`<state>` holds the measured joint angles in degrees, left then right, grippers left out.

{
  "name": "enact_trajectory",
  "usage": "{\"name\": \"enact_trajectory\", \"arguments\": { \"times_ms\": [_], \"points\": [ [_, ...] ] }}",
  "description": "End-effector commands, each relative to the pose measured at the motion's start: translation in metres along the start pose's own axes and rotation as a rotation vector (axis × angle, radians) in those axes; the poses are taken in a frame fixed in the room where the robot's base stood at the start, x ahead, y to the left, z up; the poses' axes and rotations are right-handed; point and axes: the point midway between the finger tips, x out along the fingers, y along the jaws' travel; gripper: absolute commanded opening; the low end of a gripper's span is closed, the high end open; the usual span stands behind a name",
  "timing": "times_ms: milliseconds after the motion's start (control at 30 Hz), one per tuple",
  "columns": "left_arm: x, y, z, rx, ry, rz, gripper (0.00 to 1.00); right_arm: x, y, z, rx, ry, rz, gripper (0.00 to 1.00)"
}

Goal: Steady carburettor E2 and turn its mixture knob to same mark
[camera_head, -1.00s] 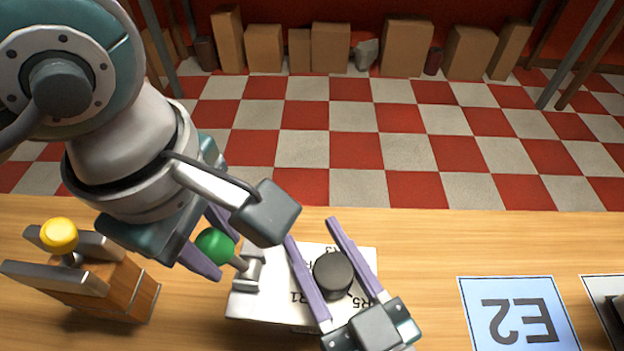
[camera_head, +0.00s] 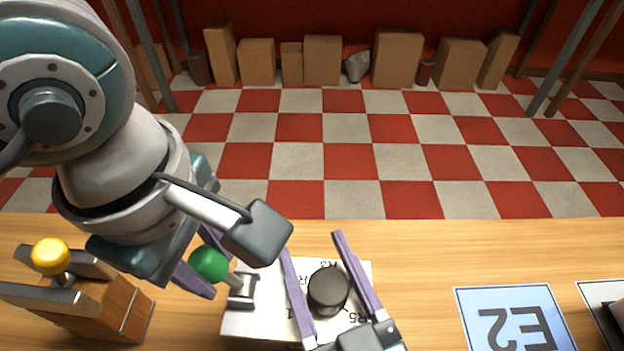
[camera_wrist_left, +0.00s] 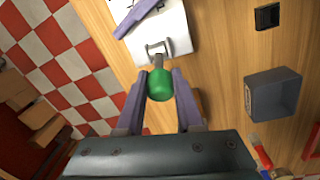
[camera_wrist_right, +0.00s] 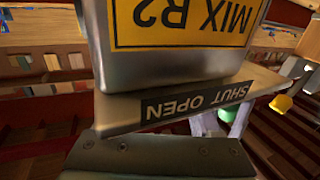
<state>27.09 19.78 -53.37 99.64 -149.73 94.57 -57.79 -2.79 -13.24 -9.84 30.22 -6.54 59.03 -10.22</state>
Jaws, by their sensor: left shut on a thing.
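The carburettor (camera_head: 262,318) has a white top with R marks, a round black knob (camera_head: 328,290) and a green ball on a lever (camera_head: 209,265). My left gripper (camera_wrist_left: 160,84) is shut on the green ball. My right gripper (camera_head: 312,245) has its fingers on either side of the black knob, with slight gaps showing.
A wooden block (camera_head: 115,300) with metal bars and a yellow ball (camera_head: 50,256) stands at the left. Another card (camera_head: 598,300) is cut off at the right edge. The left wrist view shows a grey open box (camera_wrist_left: 275,92) and a small black object (camera_wrist_left: 267,16). The bench between carburettor and E2 card is clear.

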Motion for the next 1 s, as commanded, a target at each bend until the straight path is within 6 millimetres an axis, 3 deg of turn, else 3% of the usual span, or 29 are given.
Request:
{"name": "enact_trajectory", "arguments": {
  "times_ms": [333, 467, 700, 1000],
  "points": [
    [0.0, 0.0, 0.0, 0.0, 0.0, 0.0, 0.0, -0.013, 0.0, 0.001, -0.001, -0.001, -0.001, 0.64],
    [0.0, 0.0, 0.0, -0.001, 0.0, 0.0, 0.0, -0.034, 0.0, 0.0, -0.001, -0.001, -0.001, 0.64],
    [0.0, 0.0, 0.0, -0.001, 0.0, 0.0, 0.0, -0.089, 0.0, 0.001, 0.0, -0.004, -0.002, 0.64],
    [0.0, 0.0, 0.0, -0.001, 0.0, 0.0, 0.0, -0.12, 0.0, 0.0, 0.0, 0.0, -0.001, 0.64]
  ]
}}
